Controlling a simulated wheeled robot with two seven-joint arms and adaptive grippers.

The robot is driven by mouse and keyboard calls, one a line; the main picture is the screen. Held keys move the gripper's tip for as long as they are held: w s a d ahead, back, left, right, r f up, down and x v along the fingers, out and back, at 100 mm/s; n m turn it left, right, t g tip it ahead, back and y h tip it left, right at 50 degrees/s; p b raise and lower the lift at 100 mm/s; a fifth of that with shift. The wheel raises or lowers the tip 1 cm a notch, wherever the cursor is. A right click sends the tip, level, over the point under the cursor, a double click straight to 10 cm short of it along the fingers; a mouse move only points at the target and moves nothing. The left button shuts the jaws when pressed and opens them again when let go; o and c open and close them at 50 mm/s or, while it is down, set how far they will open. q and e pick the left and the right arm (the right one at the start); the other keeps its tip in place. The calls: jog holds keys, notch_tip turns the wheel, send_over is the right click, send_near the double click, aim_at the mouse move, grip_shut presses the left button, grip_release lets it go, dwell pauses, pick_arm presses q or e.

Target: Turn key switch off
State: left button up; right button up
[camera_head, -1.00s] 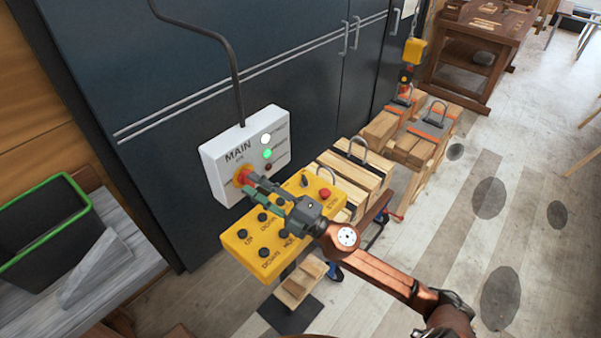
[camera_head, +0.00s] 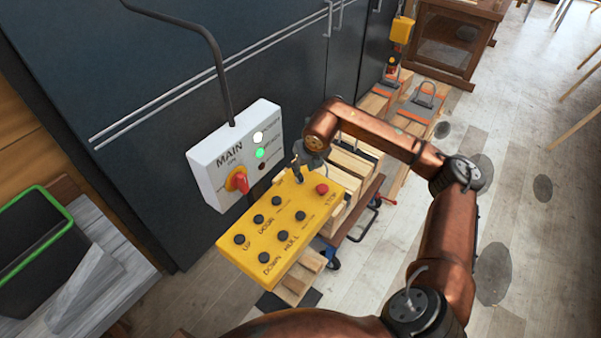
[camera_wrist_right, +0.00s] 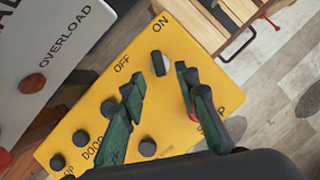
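The yellow control box (camera_head: 285,225) has a dark key switch (camera_head: 298,176) at its far end, partly covered by my right gripper. In the right wrist view the key switch (camera_wrist_right: 160,63) is a dark knob with a pale face, between the printed words OFF and ON. My right gripper (camera_wrist_right: 159,80) is open, its green fingers spread on either side of the knob with gaps visible. In the head view this gripper (camera_head: 297,160) hangs over the switch, mostly hidden behind my arm. My left gripper is not in view.
The box carries several black buttons (camera_head: 264,257) and a red stop button (camera_head: 321,188). A white MAIN panel (camera_head: 205,165) with a red rotary switch (camera_head: 238,181) and a lit green lamp (camera_head: 260,153) stands behind. Wooden crates (camera_head: 355,165) are close on the right.

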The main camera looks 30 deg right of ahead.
aim_at(300, 175)
jog(key=x, duration=0.6)
jog(key=shift+a, duration=0.1)
grip_shut()
dwell(0.3)
